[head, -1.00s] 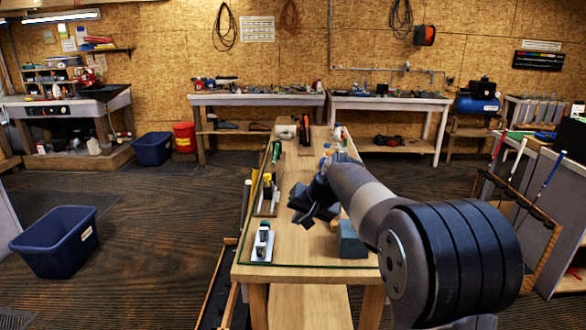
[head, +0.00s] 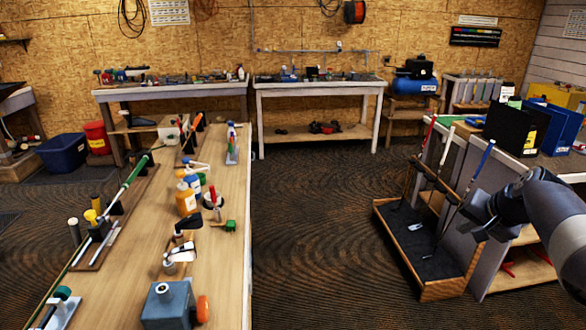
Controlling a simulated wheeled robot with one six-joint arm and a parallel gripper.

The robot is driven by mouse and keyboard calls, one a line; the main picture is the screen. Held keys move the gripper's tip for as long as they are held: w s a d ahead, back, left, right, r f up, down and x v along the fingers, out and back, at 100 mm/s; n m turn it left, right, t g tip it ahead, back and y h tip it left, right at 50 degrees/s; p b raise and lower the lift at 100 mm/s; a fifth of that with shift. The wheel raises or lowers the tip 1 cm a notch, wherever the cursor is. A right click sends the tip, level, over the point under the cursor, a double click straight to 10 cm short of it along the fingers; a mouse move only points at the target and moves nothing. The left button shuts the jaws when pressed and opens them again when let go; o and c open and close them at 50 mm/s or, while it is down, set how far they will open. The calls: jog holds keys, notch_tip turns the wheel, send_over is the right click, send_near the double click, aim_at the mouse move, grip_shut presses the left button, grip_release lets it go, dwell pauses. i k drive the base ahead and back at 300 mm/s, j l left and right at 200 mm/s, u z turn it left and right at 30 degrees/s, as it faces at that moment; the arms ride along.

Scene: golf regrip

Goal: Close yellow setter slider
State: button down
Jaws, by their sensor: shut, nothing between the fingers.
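A yellow part (head: 93,216) shows on a dark block of a wooden fixture board (head: 88,262) at the left of the long workbench (head: 120,293). It looks like the yellow setter slider, but it is too small to tell how far it is closed. A green rod (head: 127,186) runs up and back from the fixture. My gripper (head: 478,218) is at the right, over the floor side near a club rack, far from the workbench. It is shut and holds nothing.
A blue-grey block with an orange knob (head: 203,309), orange glue bottles (head: 185,197) and a red-topped item (head: 212,197) stand on the workbench. A club rack (head: 440,285) with several clubs is at the right near my arm. The floor between is clear.

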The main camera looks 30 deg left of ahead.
aim_at(98, 231)
jog(key=i+l+u, duration=0.15)
jog(key=i, duration=0.2)
jog(key=i+l+u, duration=0.1)
jog(key=i, duration=0.3)
jog(key=i+l+u, duration=0.15)
jog(key=i, duration=0.2)
jog(key=i+j+u, duration=0.15)
jog(key=i+u, duration=0.15)
jog(key=u, duration=0.15)
jog(key=i+u, duration=0.35)
jog(key=u, duration=0.15)
jog(key=i+l+u, duration=0.1)
jog(key=i+u, duration=0.2)
jog(key=u, duration=0.15)
jog(key=i+l+u, duration=0.2)
jog(key=u, duration=0.25)
jog(key=i+u, duration=0.25)
jog(key=u, duration=0.15)
jog(key=i+l+u, duration=0.1)
jog(key=i+u, duration=0.25)
jog(key=i+l+u, duration=0.2)
jog(key=u, duration=0.2)
jog(key=i+l+u, duration=0.2)
jog(key=u, duration=0.15)
